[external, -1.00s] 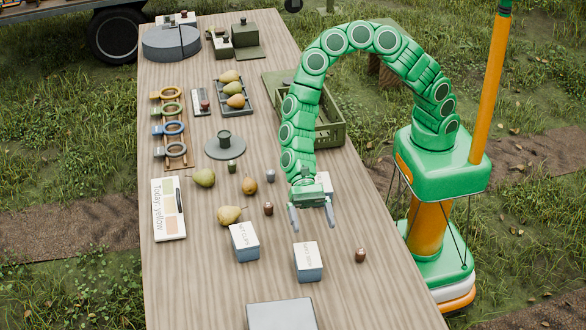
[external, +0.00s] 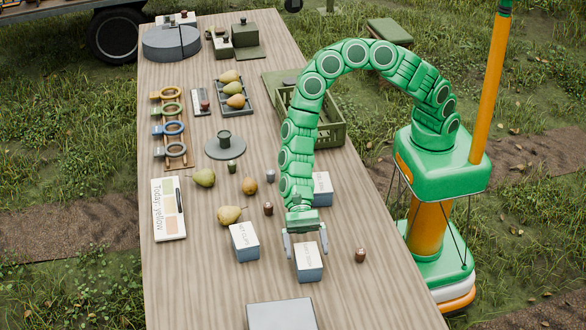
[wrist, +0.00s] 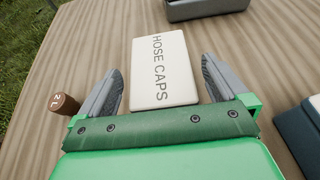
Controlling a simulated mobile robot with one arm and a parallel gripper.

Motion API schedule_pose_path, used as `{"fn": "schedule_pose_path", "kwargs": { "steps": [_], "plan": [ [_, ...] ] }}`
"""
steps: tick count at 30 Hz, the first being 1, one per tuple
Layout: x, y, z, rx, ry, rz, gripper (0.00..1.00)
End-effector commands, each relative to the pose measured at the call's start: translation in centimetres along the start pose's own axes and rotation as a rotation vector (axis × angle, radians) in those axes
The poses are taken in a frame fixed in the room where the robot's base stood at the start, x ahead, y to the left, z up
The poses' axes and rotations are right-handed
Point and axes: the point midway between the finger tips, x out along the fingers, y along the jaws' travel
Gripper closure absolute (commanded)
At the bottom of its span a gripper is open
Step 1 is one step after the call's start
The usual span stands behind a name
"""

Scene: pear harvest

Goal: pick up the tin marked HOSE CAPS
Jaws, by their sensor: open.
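The tin marked HOSE CAPS (external: 309,268) is a blue-grey box with a white lid, standing on the table towards the front. Its lettering is clear on the lid in the wrist view (wrist: 163,85). My gripper (external: 306,243) is open and empty, just above the tin's back end, with one finger to each side. In the wrist view my gripper (wrist: 162,70) has the lid between and beyond its fingers. I cannot tell whether the fingers reach below the lid.
A similar tin (external: 244,246) stands close on the left; another (external: 322,190) is behind my arm. A small brown piece (external: 360,255) stands to the right, near one finger in the wrist view (wrist: 65,104). A grey container (external: 281,315) is at the front. Pears (external: 231,215) lie behind left.

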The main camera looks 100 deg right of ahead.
Motion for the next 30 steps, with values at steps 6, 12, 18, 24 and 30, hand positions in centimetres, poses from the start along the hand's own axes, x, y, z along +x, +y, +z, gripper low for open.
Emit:
{"fn": "schedule_pose_path", "kwargs": {
  "steps": [6, 12, 18, 24, 30],
  "plan": [
    [2.5, 0.0, 0.0, 0.0, 0.002, 0.002, 0.0],
    [3.0, -0.1, 0.0, -0.001, 0.001, 0.0, 0.0],
    [3.0, -0.1, 0.1, -0.001, 0.001, 0.0, 0.05],
    [3.0, -0.1, 0.1, -0.001, 0.001, 0.0, 0.35],
    [3.0, -0.1, 0.1, -0.001, 0.0, 0.0, 0.62]
  ]
}}
